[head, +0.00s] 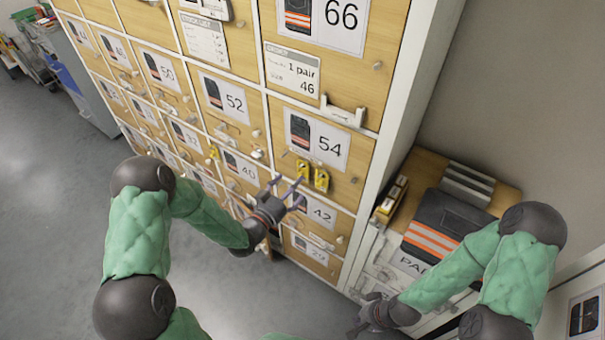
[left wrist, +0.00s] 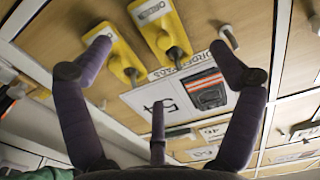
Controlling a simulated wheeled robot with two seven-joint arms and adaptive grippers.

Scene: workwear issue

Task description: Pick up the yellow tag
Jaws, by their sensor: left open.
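Two yellow tags hang side by side on the drawer fronts just below the label 54, a left one (head: 302,170) and a right one (head: 321,180). In the left wrist view both tags show large, one (left wrist: 124,62) near the left finger and one (left wrist: 158,28) further up with a printed white label. My left gripper (head: 288,186) is open and empty, its fingers spread just below and left of the tags; its fingers also show in the left wrist view (left wrist: 160,56). I cannot tell whether it touches a tag. My right gripper (head: 361,314) looks open and empty, low by the side counter.
The wooden drawer cabinet (head: 352,185) has numbered labels, small knobs and handles. At right a low counter holds a dark folded garment with orange stripes (head: 440,232) and a box of yellow items (head: 390,200).

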